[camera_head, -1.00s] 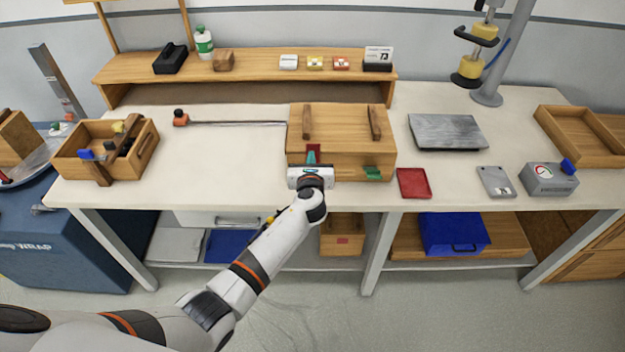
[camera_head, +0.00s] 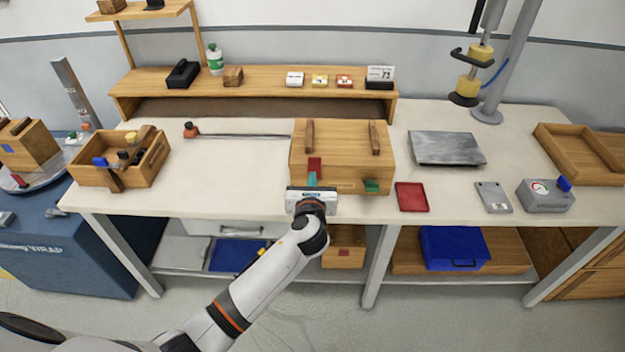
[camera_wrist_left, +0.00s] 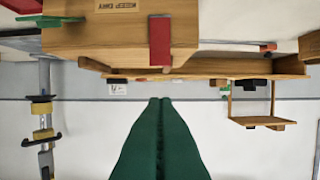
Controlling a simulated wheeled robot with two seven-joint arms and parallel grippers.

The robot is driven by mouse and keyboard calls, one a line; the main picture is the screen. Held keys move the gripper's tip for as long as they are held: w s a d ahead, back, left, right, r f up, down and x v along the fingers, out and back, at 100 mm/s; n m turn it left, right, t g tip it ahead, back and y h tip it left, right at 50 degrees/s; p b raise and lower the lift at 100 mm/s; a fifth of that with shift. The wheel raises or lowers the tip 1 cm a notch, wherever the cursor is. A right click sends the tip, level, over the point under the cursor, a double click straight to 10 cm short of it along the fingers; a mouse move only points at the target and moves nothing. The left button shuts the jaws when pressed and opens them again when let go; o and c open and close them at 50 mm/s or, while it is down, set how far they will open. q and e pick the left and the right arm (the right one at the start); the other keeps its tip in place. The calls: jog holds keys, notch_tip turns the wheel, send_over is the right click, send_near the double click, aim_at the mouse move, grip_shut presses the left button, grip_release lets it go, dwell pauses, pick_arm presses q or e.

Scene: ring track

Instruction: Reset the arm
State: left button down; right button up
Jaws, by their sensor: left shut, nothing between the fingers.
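My left gripper (camera_head: 312,178) is in front of the wooden box (camera_head: 342,136) near the table's front edge. Its green fingers are shut together with nothing between them, and they also show in the left wrist view (camera_wrist_left: 160,100). A red tab (camera_head: 315,163) on the box front shows just beyond the fingertips. In the left wrist view the red tab (camera_wrist_left: 160,40) and the fingertips are apart in the picture. A green tab (camera_head: 371,186) is on the right of the box front. My right gripper is in neither view.
The table (camera_head: 230,165) has free room left of the box. A red tray (camera_head: 412,197), a metal plate (camera_head: 447,148) and a gauge box (camera_head: 546,197) lie to the right. An open wooden crate (camera_head: 148,170) stands at the left. A shelf (camera_head: 260,90) runs along the back.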

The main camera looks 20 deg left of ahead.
pick_arm(q)
jog(key=shift+w+a, duration=0.1)
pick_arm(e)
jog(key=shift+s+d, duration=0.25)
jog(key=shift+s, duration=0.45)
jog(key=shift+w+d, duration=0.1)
